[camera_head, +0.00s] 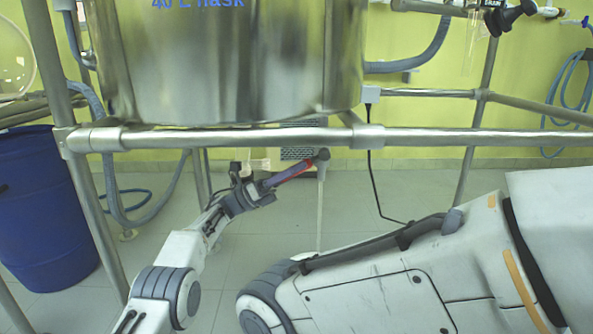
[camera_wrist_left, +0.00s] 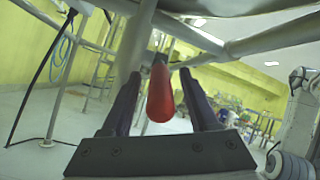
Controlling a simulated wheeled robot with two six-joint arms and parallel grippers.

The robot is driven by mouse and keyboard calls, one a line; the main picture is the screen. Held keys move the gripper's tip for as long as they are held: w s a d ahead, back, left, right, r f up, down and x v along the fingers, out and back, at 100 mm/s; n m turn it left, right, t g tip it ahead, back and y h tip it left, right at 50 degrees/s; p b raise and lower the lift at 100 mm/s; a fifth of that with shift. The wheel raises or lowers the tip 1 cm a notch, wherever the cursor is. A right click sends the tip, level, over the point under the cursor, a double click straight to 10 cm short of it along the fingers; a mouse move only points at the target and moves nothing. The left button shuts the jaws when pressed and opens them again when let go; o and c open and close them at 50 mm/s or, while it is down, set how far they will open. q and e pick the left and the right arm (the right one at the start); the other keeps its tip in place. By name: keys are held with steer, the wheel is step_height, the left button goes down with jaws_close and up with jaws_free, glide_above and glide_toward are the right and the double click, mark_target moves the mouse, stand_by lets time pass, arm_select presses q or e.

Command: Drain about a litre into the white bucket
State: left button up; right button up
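The steel vessel (camera_head: 225,70), with blue lettering cut off at the top, sits in a metal pipe frame. Below it a red lever handle (camera_head: 290,173) slopes down to the left from a grey valve fitting (camera_head: 322,155). My left gripper (camera_head: 266,186) is at the handle's lower end. In the left wrist view the red handle (camera_wrist_left: 160,95) lies between the two dark fingers (camera_wrist_left: 160,108), with gaps on both sides. A thin pale vertical streak (camera_head: 320,205) hangs under the valve; I cannot tell whether it is liquid or a tube. The white bucket and my right gripper are not seen.
A frame rail (camera_head: 240,138) runs across just above my left gripper. A blue drum (camera_head: 45,210) stands at the left. A grey hose (camera_head: 135,215) loops near the frame's left legs. A black cable (camera_head: 375,185) hangs from a white box. Tiled floor lies below.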

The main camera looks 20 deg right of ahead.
arm_select(q)
steer(key=p+v, duration=0.1)
steer(key=v, duration=0.9)
steer(key=shift+a+f, duration=0.2)
